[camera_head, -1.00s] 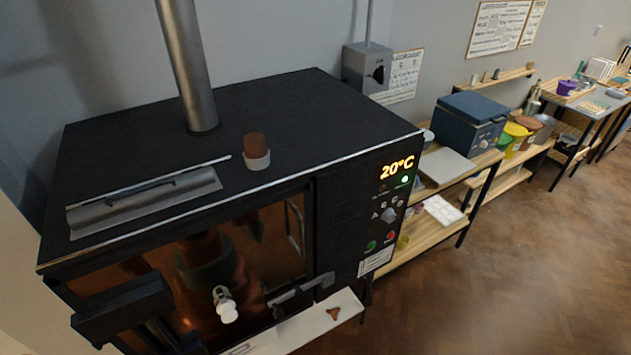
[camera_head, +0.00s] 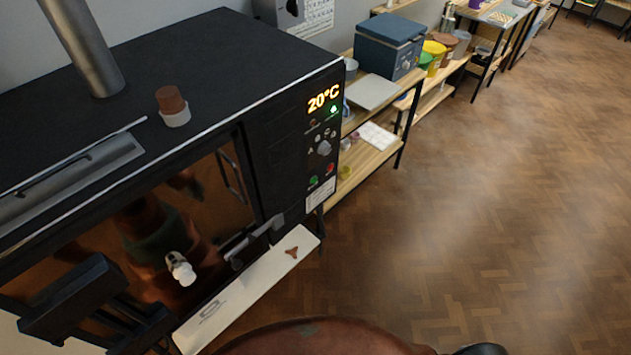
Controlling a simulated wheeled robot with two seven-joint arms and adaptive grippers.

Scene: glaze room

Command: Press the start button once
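The black kiln (camera_head: 200,60) fills the left of the head view. Its right front panel carries a lit display (camera_head: 323,98) reading 20°C, with a small green light below it. A grey knob (camera_head: 323,148) sits in the middle of the panel. Below the knob are a green button (camera_head: 314,181) and a red button (camera_head: 330,168), with a white label under them; the button lettering is too small to read. Nothing touches the buttons. A brown rounded shape at the bottom edge seems to be part of my body.
A white shelf (camera_head: 255,285) with a small brown tripod piece juts out below the door. A wooden rack (camera_head: 375,150) stands beyond the kiln. The wooden floor at right is clear.

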